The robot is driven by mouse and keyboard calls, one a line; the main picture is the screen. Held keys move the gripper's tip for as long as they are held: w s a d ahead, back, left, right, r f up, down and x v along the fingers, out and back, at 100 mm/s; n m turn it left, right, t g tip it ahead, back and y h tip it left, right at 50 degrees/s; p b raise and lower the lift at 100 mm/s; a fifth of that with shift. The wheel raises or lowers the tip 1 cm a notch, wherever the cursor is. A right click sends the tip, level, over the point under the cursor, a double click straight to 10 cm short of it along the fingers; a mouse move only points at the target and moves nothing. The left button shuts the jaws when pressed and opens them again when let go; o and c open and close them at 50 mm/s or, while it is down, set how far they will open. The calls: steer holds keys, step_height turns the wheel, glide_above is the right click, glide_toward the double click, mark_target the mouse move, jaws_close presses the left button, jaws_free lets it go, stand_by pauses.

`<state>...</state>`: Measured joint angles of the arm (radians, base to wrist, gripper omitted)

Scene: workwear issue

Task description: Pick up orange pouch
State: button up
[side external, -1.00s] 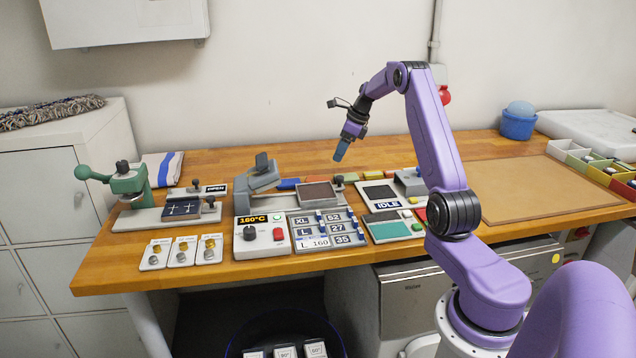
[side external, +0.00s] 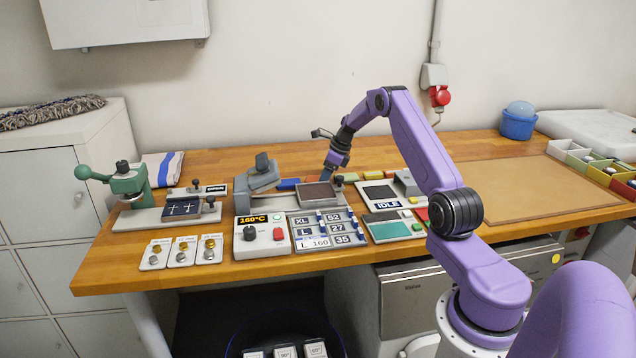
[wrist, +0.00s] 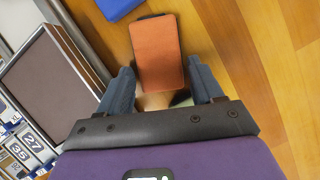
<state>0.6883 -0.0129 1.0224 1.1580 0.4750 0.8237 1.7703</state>
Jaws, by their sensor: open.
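The orange pouch (wrist: 157,48) is a flat rectangle lying behind the press area, seen in the wrist view with its long side pointing away from my gripper. In the side view a small orange patch of it (side external: 312,180) shows just left of my gripper (side external: 332,173). My gripper (wrist: 160,72) is open, with its two blue-grey fingers on either side of the pouch's near end. Nothing is held. How far the fingertips are above the pouch, I cannot tell.
A blue item (wrist: 121,8) lies close to the pouch's far left. The heat press with its dark plate (side external: 317,194) stands beside my gripper in front. Bare wood (wrist: 250,70) is clear right of the pouch.

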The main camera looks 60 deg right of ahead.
steer(key=c, duration=0.9)
steer(key=shift+r, duration=0.1)
